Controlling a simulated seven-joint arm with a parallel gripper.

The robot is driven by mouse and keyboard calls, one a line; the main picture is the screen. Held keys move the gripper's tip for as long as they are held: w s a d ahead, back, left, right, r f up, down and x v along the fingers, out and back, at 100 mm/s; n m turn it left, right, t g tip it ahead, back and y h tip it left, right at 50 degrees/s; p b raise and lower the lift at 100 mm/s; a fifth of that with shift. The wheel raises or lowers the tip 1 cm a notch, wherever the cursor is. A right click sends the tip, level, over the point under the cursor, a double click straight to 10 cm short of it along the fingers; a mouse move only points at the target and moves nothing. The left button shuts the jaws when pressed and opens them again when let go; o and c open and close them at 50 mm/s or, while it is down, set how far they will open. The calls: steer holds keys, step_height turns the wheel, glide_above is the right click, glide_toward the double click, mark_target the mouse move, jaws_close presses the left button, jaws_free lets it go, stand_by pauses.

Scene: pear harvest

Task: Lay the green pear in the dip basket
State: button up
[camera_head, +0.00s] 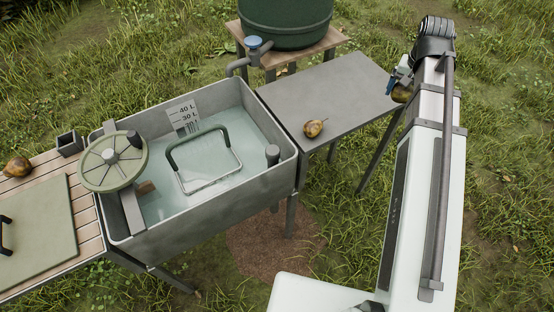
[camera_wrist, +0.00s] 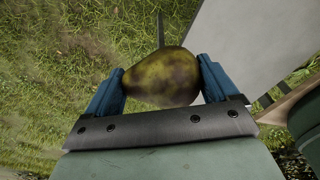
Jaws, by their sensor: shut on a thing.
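An olive-green pear (camera_wrist: 163,77) with dark brown patches is held between the two blue fingers of my gripper (camera_wrist: 161,85), which is shut on it from both sides. In the head view the pear (camera_head: 402,93) is partly hidden by my arm, and one blue finger shows beside it. My gripper is off the right end of the grey table, above the grass. The dip basket (camera_head: 213,186) sits in the water of the tub, with its dark arched handle standing up and its pale rim showing. No fruit shows in it.
The grey metal tub (camera_head: 268,195) has a round green handwheel (camera_head: 113,161) at its left. A brownish-yellow pear (camera_head: 313,128) lies on the grey table (camera_head: 330,90); another (camera_head: 17,167) lies on the slatted bench. A tap (camera_head: 254,45) overhangs the tub's back edge.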

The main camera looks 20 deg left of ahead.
steer(key=s+a+f+n, duration=0.1)
steer(key=s+a+n, duration=0.15)
steer(key=a, duration=1.05)
steer(key=s+a+n, duration=0.2)
steer(key=a+n, duration=0.1)
steer(key=a, duration=1.1)
steer(key=s+a+f+n, duration=0.15)
steer(key=s+a, duration=0.35)
steer(key=a, duration=0.5)
steer(key=s+a+n+y, duration=0.1)
steer(key=s+a+n, duration=0.2)
steer(key=s+a, duration=0.45)
steer(key=s+a+f+n, duration=0.1)
steer(key=s+a+n, duration=0.15)
steer(key=a, duration=0.85)
steer(key=shift+m, duration=0.25)
steer(key=f, duration=2.8)
steer(key=shift+s+a, duration=0.15)
steer(key=shift+s, duration=0.25)
steer(key=shift+f, duration=0.6)
steer(key=o, duration=1)
